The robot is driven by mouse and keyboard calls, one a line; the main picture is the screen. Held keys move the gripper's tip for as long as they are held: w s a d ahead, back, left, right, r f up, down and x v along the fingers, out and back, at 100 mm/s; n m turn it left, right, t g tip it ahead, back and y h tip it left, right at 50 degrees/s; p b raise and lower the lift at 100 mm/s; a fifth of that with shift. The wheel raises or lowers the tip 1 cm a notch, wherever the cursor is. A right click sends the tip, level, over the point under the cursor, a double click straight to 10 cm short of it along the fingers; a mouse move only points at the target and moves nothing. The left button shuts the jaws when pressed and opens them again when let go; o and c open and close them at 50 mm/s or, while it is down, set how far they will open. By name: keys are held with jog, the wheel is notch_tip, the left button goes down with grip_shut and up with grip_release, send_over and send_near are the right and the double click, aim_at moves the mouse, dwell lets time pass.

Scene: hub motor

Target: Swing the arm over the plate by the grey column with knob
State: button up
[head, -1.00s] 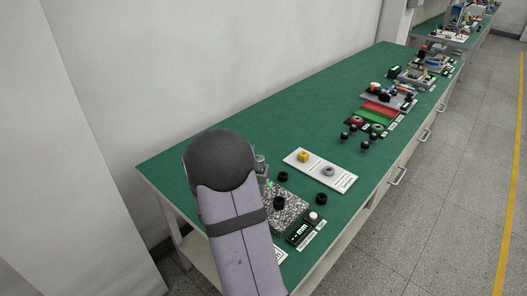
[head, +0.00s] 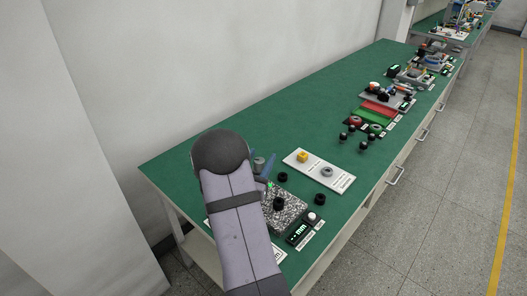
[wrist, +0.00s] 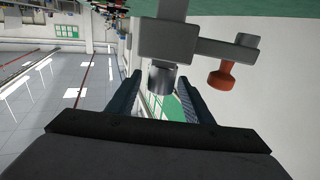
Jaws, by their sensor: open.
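In the head view, a speckled plate (head: 290,208) lies on the green bench beside my arm, with a black knob (head: 279,204) over it. The grey column (head: 259,164) stands at its far-left side, partly hidden by my arm. In the wrist view, a grey cylinder (wrist: 162,78) sits on a grey block (wrist: 165,42), with a bar (wrist: 222,48) running right to an orange-red knob (wrist: 222,76). My gripper (wrist: 160,92) is open, with one dark finger on each side of the cylinder. I cannot tell whether they touch. A blue finger shows by the column in the head view.
Two black knobs (head: 283,177) (head: 320,198) stand near the plate. A display box (head: 298,234) is at the front edge. A white board (head: 318,171) with a yellow block and a grey ring lies behind. Other stations line the bench's right side. The back-left bench is clear.

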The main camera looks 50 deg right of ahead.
jog(key=shift+p+x, duration=0.3)
jog(key=shift+x, duration=1.2)
grip_shut()
